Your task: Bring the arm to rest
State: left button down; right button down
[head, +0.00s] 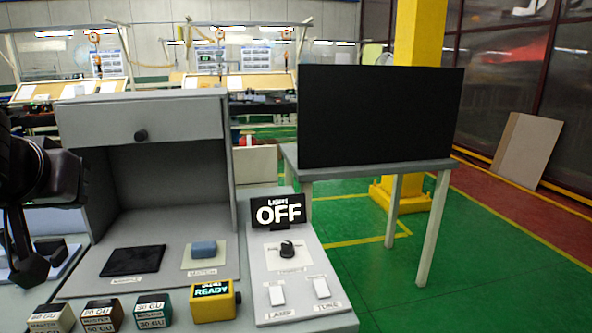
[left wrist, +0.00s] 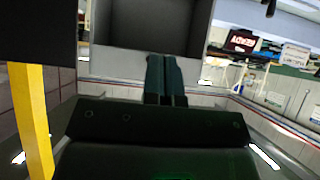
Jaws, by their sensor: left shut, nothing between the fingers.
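My left arm comes in at the left edge of the head view, and its dark gripper (head: 28,268) points down at the left of the bench. It is beside the grey cabinet and above a light tray (head: 62,262) with dark items. In the left wrist view my left gripper (left wrist: 165,62) shows its two fingers together with nothing between them. It is apart from the things on the bench. My right gripper shows in neither view.
A grey cabinet (head: 140,118) stands on the bench. In front are a black pad (head: 133,261), a blue block (head: 204,248), several labelled blocks, a yellow box reading READY (head: 213,301) and a switch panel (head: 262,295) with an OFF sign (head: 279,211). A black screen (head: 380,115) stands right.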

pick_arm(q)
jog(key=s+d+f+n+g+h+p, duration=0.1)
jog(key=s+d+f+n+g+h, duration=0.2)
jog(key=d+f+n+h, duration=0.6)
jog(key=s+d+f+n+g+h+p, duration=0.1)
jog(key=s+d+f+n+g+h, duration=0.15)
jog(key=d+f+n+h, duration=0.6)
jog(key=a+f+n+t+y, duration=0.5)
jog(key=f+n+t, duration=0.2)
jog(key=n, duration=1)
jog(key=a+f+n+t+y, duration=0.4)
jog(key=a+f+n+t, duration=0.15)
jog(key=n, duration=1.15)
jog(key=s+f+n+g+y, duration=0.2)
jog(key=s+f+n+g, duration=0.1)
jog(key=s+f+n, duration=0.3)
jog(key=s+f+n+g+y+p, duration=0.1)
jog(key=s+f+n+g+y, duration=0.2)
jog(key=s+f+n, duration=0.3)
notch_tip(320, 180, down, 6)
jog(key=n, duration=0.4)
jog(key=shift+s+a, duration=0.3)
